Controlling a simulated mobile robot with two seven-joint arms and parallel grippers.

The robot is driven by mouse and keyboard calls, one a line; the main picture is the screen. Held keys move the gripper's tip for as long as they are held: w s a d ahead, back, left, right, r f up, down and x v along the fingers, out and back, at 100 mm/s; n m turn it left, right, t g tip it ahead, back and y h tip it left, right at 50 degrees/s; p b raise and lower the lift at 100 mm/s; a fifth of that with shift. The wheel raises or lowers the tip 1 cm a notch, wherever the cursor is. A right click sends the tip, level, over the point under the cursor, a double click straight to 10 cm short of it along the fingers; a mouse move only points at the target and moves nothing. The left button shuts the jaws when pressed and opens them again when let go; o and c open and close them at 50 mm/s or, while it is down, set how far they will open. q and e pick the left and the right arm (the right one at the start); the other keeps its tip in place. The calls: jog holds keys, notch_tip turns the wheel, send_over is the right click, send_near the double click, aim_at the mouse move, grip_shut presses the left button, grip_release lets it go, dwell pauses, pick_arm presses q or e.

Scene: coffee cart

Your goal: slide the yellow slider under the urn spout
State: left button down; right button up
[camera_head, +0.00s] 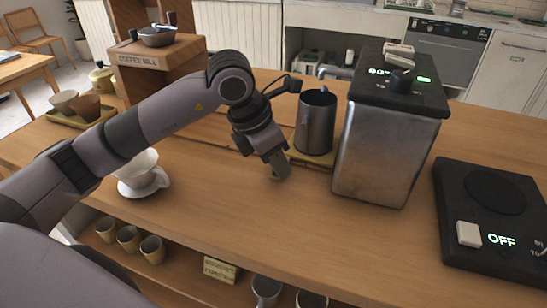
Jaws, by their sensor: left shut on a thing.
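The yellow slider (318,162) lies flat on the wooden counter, left of the urn. Only its edges show, because a dark metal pitcher (315,124) stands upright on it and my gripper covers its left front end. The urn (388,150) is a tall steel box with a black top and green lit digits. My right gripper is not in view.
A white dripper cup (142,174) stands on the counter below my left forearm. A wooden coffee mill (158,65) stands behind the arm. A black scale (495,215) reading OFF lies at the right. The front middle of the counter is clear.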

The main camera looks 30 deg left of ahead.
pick_arm(q)
jog(key=c, duration=1)
grip_release()
jog(key=shift+d, duration=0.35)
jog(key=shift+a, duration=0.1)
jog(key=shift+r, duration=0.2)
jog(key=v, duration=0.6)
jog(key=shift+s+a+r, duration=0.1)
jog(key=shift+s+r, duration=0.1)
jog(key=shift+r, duration=0.1)
